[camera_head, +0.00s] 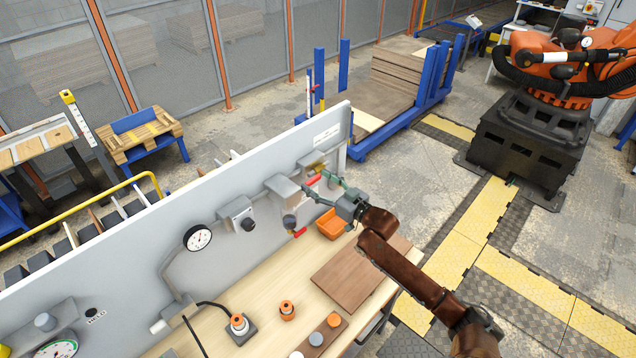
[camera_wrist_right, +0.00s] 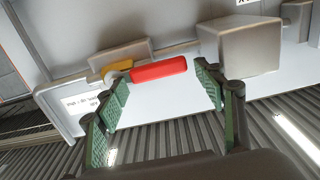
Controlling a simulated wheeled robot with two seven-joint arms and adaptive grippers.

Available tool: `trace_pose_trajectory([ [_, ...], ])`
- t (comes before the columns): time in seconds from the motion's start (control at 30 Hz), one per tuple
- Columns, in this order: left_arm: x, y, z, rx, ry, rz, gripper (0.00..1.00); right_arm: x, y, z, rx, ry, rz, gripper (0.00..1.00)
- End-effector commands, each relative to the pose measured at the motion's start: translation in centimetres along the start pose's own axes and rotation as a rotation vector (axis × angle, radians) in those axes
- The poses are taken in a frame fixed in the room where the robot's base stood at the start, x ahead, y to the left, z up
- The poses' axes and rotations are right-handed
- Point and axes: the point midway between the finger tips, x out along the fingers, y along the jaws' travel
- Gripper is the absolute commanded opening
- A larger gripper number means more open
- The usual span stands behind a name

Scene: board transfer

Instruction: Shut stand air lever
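A red lever (camera_head: 314,180) with a yellow valve part sits on a pipe on the grey panel, near the panel's right end. In the right wrist view the red lever (camera_wrist_right: 158,69) lies roughly along the pipe, its yellow part at its left end. My right gripper (camera_head: 318,184) is at this lever in the head view. In the right wrist view the gripper (camera_wrist_right: 160,78) is open, with the red handle showing between its green finger pads. I cannot tell whether either finger touches it. A second red lever (camera_head: 299,232) sits lower on the panel. My left gripper is not in view.
The panel (camera_head: 130,245) stands behind a wooden bench. An orange bin (camera_head: 331,225) and a brown board (camera_head: 350,278) are below my right arm. A grey box (camera_wrist_right: 238,46) sits beside the lever on the pipe. A small label (camera_wrist_right: 85,107) shows upside down.

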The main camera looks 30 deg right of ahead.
Motion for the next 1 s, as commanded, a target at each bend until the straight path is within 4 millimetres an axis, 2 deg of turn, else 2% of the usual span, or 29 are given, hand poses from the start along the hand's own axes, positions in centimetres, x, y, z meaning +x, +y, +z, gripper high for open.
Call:
trace_pose_trajectory([
  [0.07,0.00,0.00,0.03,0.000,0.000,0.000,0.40,-0.01,0.00,0.00,0.000,0.000,0.000,0.56],
  [0.77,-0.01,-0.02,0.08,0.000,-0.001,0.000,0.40,-0.05,0.05,-0.02,0.000,0.000,0.001,0.08],
  [1.0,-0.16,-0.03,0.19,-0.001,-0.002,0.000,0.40,0.50,-0.45,-0.23,0.016,0.001,-0.008,0.07],
])
